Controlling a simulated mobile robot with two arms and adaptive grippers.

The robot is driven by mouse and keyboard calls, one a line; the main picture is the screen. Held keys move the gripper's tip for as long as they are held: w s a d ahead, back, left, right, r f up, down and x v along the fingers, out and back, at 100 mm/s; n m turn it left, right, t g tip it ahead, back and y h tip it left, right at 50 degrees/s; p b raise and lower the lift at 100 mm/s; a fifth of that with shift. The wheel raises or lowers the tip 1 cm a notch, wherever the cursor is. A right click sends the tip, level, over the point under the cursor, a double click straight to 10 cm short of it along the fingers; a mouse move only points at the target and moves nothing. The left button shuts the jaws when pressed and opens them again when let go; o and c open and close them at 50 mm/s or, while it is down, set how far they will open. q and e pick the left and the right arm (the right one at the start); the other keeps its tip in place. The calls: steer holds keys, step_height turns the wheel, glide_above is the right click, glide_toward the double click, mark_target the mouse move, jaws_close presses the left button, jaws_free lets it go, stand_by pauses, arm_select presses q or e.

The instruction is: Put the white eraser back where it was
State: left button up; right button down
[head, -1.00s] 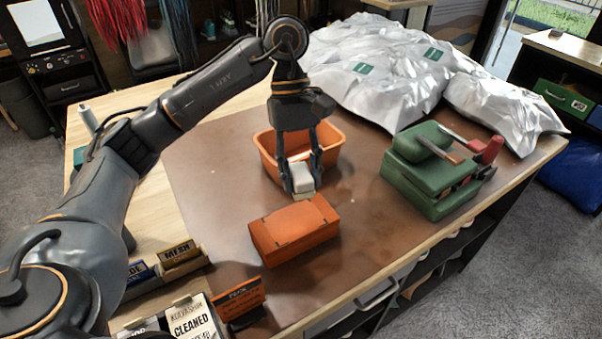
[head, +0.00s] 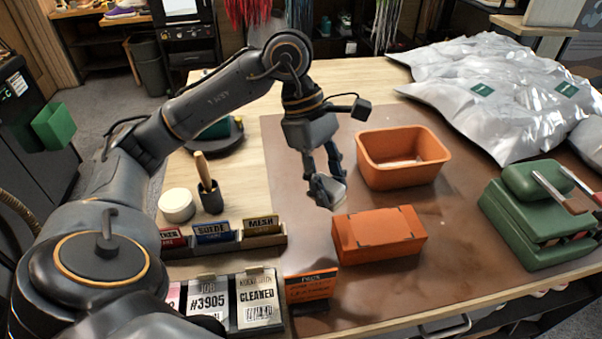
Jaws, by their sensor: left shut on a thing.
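The white eraser (head: 333,190) is a small pale block held between the fingertips of my left gripper (head: 328,188). The fingers partly cover it. My left gripper is shut on it and hangs above the brown mat (head: 300,165), up and left of the orange box (head: 378,234) and left of the orange bin (head: 402,158). I cannot tell exactly how high the eraser is above the mat. The bin is open at the top and looks empty inside. My right gripper is not in the view.
A card rack (head: 225,240) with labelled tabs, job cards (head: 255,298) and an orange sign (head: 311,287) stand at the front left. A round white tub (head: 176,205) and a brush in a dark holder (head: 210,196) stand behind. A green block-like device (head: 535,215) sits right, silver bags (head: 490,95) behind.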

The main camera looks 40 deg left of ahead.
arm_select(q)
steer(key=shift+s+a+n, duration=0.3)
steer(key=shift+s+n, duration=0.05)
steer(key=shift+n, duration=0.05)
steer(key=shift+w+a+f+n, duration=0.1)
steer(key=shift+w+a+n, duration=0.1)
steer(key=shift+n, duration=0.1)
steer(key=w+a+f+p, duration=0.1)
steer(key=w+a+f, duration=0.1)
steer(key=w+f, duration=0.1)
steer(key=w+a+f+p, duration=0.1)
steer(key=w+a+f, duration=0.1)
steer(key=w, duration=0.2)
steer(key=w+a+f+p, duration=0.2)
steer(key=w+f, duration=0.1)
steer(key=shift+w+a+f, duration=0.25)
steer(key=shift+a+f, duration=0.05)
steer(key=shift+a, duration=0.05)
steer(key=shift+w+a+f, duration=0.2)
steer(key=shift+w+f, duration=0.1)
steer(key=shift+f, duration=0.15)
step_height(320, 180, down, 3)
steer(key=shift+w+r+p, duration=0.1)
steer(key=shift+p, duration=1)
steer(key=shift+f, duration=0.3)
steer(key=shift+f+b, duration=0.25)
steer(key=shift+b, duration=0.15)
steer(key=o, duration=1)
steer(key=shift+r, duration=0.1)
